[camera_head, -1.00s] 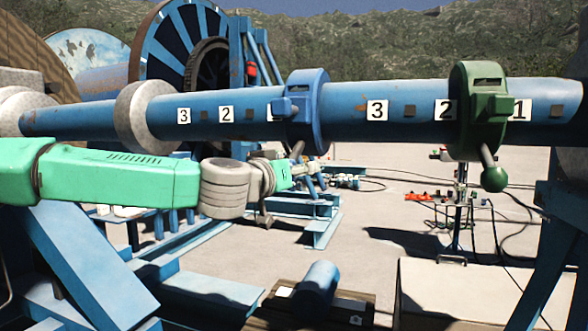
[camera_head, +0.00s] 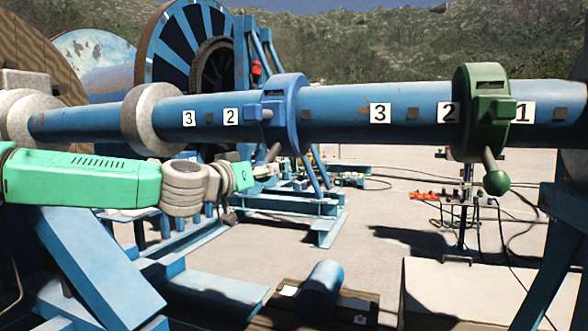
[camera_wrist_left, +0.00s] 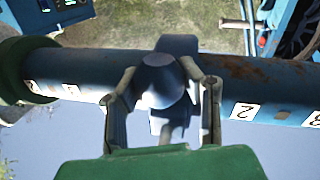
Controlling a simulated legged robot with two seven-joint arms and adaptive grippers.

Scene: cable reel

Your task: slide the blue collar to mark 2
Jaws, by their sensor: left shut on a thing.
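The blue collar (camera_head: 292,112) is around the blue shaft (camera_head: 345,108), a little right of the left-hand mark 2 (camera_head: 231,116), which is uncovered. Left-hand mark 3 (camera_head: 189,118) is farther left; any mark under the collar is hidden. My left gripper (camera_head: 270,163) is below the collar at its handle, partly hard to make out. In the left wrist view the gripper (camera_wrist_left: 163,92) is shut on the blue collar's round-ended handle (camera_wrist_left: 162,78), one finger on each side. Mark 2 (camera_wrist_left: 245,111) shows to the right there. My right gripper is not in view.
A green collar (camera_head: 482,110) with a ball-ended lever sits right on the shaft, between another mark 2 (camera_head: 448,113) and a mark 1 (camera_head: 523,112). A grey flange (camera_head: 145,118) is to the left. Blue frame beams stand below.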

